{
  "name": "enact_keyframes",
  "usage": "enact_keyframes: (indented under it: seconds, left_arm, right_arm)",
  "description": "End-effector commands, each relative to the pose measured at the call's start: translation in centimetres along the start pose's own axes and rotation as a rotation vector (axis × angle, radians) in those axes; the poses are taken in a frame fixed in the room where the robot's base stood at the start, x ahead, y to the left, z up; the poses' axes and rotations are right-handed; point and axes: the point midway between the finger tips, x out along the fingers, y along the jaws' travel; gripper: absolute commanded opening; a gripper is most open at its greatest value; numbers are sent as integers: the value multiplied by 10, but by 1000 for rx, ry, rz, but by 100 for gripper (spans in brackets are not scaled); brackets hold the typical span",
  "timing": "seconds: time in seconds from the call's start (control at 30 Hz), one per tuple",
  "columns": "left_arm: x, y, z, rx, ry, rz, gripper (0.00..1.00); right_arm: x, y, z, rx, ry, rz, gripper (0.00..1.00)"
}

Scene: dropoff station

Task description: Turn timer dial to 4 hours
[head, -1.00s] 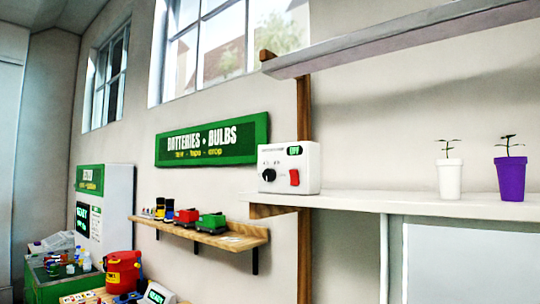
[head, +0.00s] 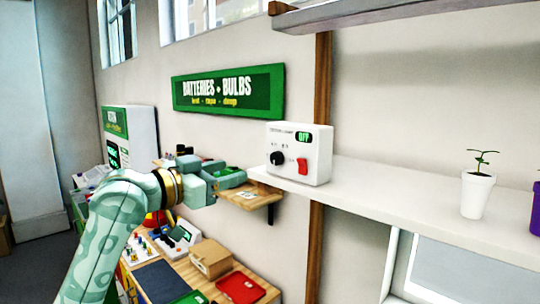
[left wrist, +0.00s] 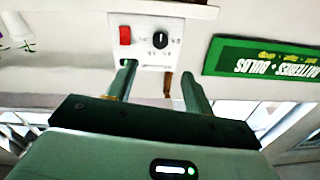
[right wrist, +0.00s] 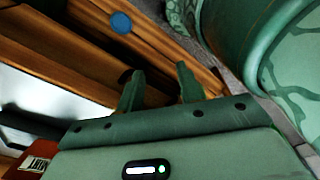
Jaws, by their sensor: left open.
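The white timer box (head: 318,142) stands on the white shelf right of centre in the head view. The left wrist view shows the box upside down, with the dial (left wrist: 160,40) ahead of the fingers. The dial's exact pointer angle is too small to tell. My left gripper (head: 240,177) is open and empty, left of the box and apart from it. My right gripper (right wrist: 158,78) shows open and empty in its wrist view.
The white shelf (head: 385,192) carries a white plant pot (head: 476,194) and a purple pot (head: 536,208). A wooden bracket shelf (head: 250,197) is behind my left gripper. A cluttered table with a red tray (head: 241,287) is below. A green sign (head: 228,91) hangs behind.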

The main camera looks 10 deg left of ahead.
Motion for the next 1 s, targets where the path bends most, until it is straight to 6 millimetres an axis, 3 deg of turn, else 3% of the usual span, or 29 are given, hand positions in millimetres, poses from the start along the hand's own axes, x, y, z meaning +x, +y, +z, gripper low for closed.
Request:
enact_keyframes:
  seconds: [0.3, 0.5, 0.7, 0.93, 1.0]
  left_arm:
    - [82, 0, -4, -5, -1, 2, 52]
    - [116, -1, -2, -4, -1, 0, 52]
    - [129, 0, 0, -1, -1, -1, 52]
    - [129, 0, 1, -1, -1, -1, 52]
    - [129, 0, 1, -1, -1, -1, 35]
  right_arm:
    - [-28, -4, -4, 2, 1, -7, 36]
    - [-38, -2, -5, 1, 1, -4, 36]
    - [-40, 0, -5, 1, 1, -1, 36]
    - [-40, 3, -6, 1, 2, 2, 36]
    - [-40, 3, -6, 1, 2, 2, 36]
